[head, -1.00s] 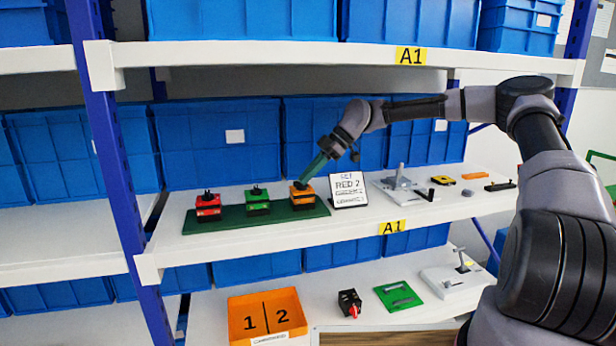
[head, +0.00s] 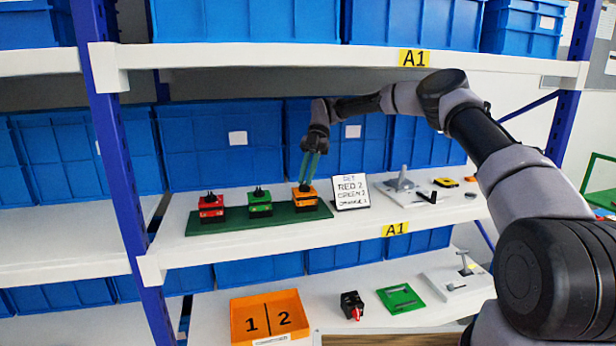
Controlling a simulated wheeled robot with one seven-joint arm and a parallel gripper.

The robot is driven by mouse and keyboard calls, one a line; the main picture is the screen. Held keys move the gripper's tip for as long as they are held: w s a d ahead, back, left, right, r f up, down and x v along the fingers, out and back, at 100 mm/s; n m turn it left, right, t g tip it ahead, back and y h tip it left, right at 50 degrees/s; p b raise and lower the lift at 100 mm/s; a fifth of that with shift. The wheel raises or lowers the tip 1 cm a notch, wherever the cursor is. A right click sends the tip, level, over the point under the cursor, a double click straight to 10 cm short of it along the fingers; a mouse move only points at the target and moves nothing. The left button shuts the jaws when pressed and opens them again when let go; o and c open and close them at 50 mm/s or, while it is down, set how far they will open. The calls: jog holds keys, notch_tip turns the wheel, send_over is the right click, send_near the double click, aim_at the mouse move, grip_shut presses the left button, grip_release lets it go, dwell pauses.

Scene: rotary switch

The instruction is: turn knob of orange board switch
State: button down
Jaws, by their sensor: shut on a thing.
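The orange board switch (head: 305,199) sits at the right end of a dark green board (head: 233,224) on the middle shelf. A green switch (head: 259,205) is in the middle of the board and a red switch (head: 211,210) is at its left end. My gripper (head: 306,184) points down from above with its green fingers at the top of the orange switch. It is shut on the orange switch's knob, which the fingers largely hide. The knob's angle cannot be made out.
A white sign (head: 350,191) stands just right of the board. A grey lever fixture (head: 401,183) and small parts lie further right. Blue bins (head: 232,140) stand close behind. The upper shelf (head: 300,55) is above my arm.

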jog(key=shift+w+a+f+n+h, duration=0.1)
jog(key=shift+n+h, duration=0.7)
jog(key=shift+n, duration=0.3)
jog(key=shift+g, duration=0.3)
jog(key=c, duration=0.9)
grip_release()
